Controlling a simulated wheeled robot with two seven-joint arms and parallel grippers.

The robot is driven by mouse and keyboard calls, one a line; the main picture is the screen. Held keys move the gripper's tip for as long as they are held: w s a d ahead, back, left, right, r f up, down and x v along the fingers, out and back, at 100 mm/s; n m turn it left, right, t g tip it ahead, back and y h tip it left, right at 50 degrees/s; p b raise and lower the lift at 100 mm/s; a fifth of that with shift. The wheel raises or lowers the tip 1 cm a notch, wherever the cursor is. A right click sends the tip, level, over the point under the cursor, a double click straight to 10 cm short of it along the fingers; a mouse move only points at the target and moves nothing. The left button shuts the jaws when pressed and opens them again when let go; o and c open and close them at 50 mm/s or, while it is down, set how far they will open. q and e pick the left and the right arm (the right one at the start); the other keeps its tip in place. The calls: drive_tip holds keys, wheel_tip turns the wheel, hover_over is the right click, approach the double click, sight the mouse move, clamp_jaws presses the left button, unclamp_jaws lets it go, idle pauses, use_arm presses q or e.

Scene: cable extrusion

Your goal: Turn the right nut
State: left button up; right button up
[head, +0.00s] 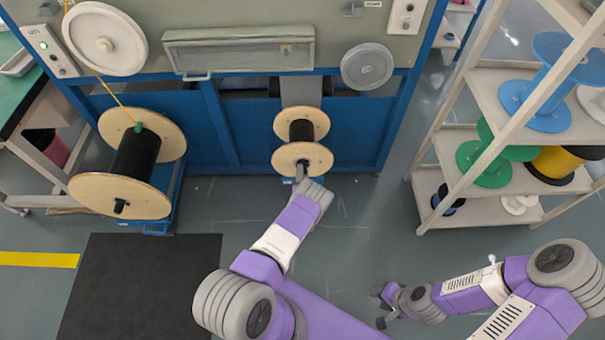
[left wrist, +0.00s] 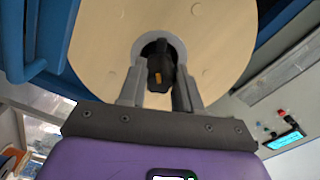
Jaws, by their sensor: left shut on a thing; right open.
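The right spool (head: 303,158) has wooden flanges and a black core and is mounted low on the front of the blue machine. The right nut (left wrist: 160,70) is black with an orange mark, at the hub of the spool's flange in the left wrist view. My left gripper (head: 300,170) is at this hub, shut on the nut with one finger on each side; it also shows in the left wrist view (left wrist: 160,92). In the head view the gripper mostly hides the nut. My right gripper (head: 379,305) is open and empty above the floor at lower right.
The left spool (head: 124,188) with yellow cable stands on the machine's left side. A shelf rack (head: 455,150) with coloured spools is at the right. A dark mat (head: 135,285) lies on the floor at lower left.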

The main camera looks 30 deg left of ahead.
use_arm(q)
drive_tip(key=shift+s+m, duration=0.1)
drive_tip(key=shift+m, duration=7)
drive_tip(key=shift+d, duration=0.1)
drive_tip(key=shift+m, duration=0.3)
drive_tip(key=o, duration=1)
drive_tip(key=shift+o, duration=0.2)
